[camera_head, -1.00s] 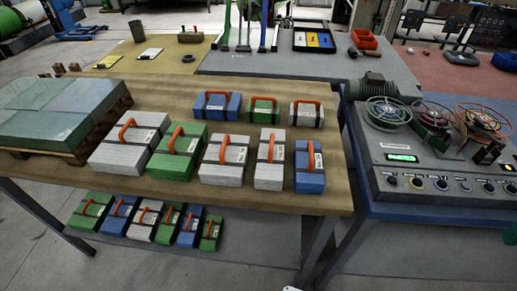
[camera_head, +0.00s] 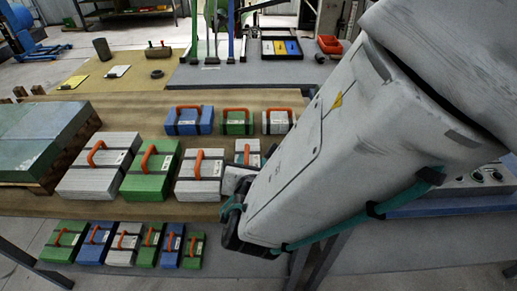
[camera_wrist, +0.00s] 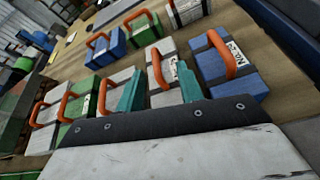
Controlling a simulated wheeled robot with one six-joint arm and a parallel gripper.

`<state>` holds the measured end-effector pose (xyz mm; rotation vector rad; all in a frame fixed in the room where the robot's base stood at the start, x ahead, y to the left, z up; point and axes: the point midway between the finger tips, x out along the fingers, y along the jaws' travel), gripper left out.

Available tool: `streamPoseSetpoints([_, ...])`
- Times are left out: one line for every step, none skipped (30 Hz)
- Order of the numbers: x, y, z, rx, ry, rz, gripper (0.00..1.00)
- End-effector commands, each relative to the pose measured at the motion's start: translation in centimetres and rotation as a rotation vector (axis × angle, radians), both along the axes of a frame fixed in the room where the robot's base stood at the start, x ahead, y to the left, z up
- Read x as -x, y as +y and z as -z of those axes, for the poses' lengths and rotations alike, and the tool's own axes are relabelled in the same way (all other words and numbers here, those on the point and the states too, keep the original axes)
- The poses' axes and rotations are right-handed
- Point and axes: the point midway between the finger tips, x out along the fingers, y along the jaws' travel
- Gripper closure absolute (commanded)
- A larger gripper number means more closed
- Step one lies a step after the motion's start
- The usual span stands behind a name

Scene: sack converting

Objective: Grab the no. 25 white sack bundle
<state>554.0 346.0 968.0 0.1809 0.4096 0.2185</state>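Several white sack bundles with dark straps and orange handles lie on the wooden table. In the head view they are a large one at left (camera_head: 88,182), a middle one (camera_head: 199,190), a partly covered one (camera_head: 248,146) and a small one at the back (camera_head: 284,122). Their label numbers are too small to read, so I cannot tell which is no. 25. In the wrist view, my gripper (camera_wrist: 157,90) has its two teal fingers apart, with a narrow white bundle (camera_wrist: 168,98) beyond the gap. Nothing is held. In the head view my arm covers the table's right part.
Green (camera_head: 150,185) and blue (camera_head: 190,127) bundles stand close beside the white ones. A blue bundle (camera_wrist: 228,75) is right of my fingers in the wrist view. A loaded pallet (camera_head: 45,140) is at left. More bundles (camera_head: 97,243) lie on a lower shelf.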

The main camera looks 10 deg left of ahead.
Motion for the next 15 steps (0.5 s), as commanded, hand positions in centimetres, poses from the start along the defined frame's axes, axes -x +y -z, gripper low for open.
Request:
streamPoseSetpoints([0.5, 0.8, 0.5, 0.015, -0.001, -0.035, 0.63])
streamPoseSetpoints([0.6, 1.1, 0.7, 0.021, -0.002, -0.048, 0.63])
streamPoseSetpoints([0.4, 1.4, 1.0, 0.025, -0.003, -0.058, 0.63])
streamPoseSetpoints([0.2, 1.5, 1.1, 0.027, -0.004, -0.062, 0.63])
streamPoseSetpoints([-0.1, 1.6, 1.2, 0.028, -0.004, -0.062, 0.63])
streamPoseSetpoints([-0.5, 1.7, 1.4, 0.027, -0.004, -0.061, 0.63])
streamPoseSetpoints([-0.9, 1.8, 1.5, 0.026, -0.005, -0.06, 0.63])
streamPoseSetpoints([-1.2, 1.9, 1.7, 0.026, -0.004, -0.059, 0.63])
streamPoseSetpoints([-1.6, 1.9, 1.9, 0.025, -0.004, -0.058, 0.63])
streamPoseSetpoints([-1.8, 2.0, 2.0, 0.025, -0.004, -0.058, 0.63])
streamPoseSetpoints([-2.2, 2.0, 2.2, 0.026, -0.004, -0.058, 0.63])
streamPoseSetpoints([-2.7, 2.1, 2.6, 0.027, -0.004, -0.056, 0.63])
streamPoseSetpoints([-3.1, 2.1, 2.8, 0.026, -0.004, -0.057, 0.63])
streamPoseSetpoints([-3.5, 2.2, 3.0, 0.026, -0.004, -0.057, 0.63])
streamPoseSetpoints([-4.1, 2.3, 3.4, 0.026, -0.003, -0.054, 0.63])
